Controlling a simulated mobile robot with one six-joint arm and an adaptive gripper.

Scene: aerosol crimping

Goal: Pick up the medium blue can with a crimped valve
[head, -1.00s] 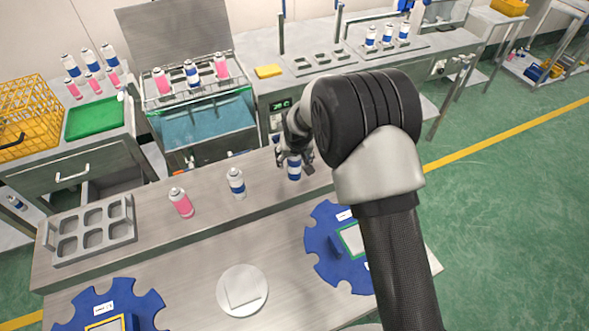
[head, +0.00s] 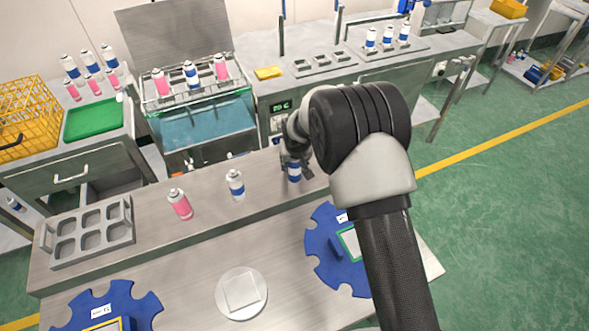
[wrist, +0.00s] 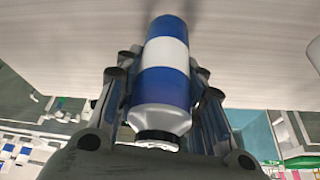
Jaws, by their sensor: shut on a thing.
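A blue-and-white can (head: 294,173) is near the right end of the raised metal shelf. My gripper (head: 294,160) comes down over it from above and is shut on it. In the wrist view the same can (wrist: 166,55) sits between the two fingers (wrist: 163,95), with its blue and white bands, silver shoulder and dark-ringed top showing. I cannot tell whether its base touches the shelf. A second blue-and-white can (head: 236,185) and a pink can (head: 180,204) stand upright to the left, apart from my gripper.
A grey tray with empty pockets (head: 92,232) sits at the shelf's left end. Blue notched discs (head: 326,262) and a round white plate (head: 242,293) lie on the lower table. A water bath (head: 207,131) with cans above it stands behind.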

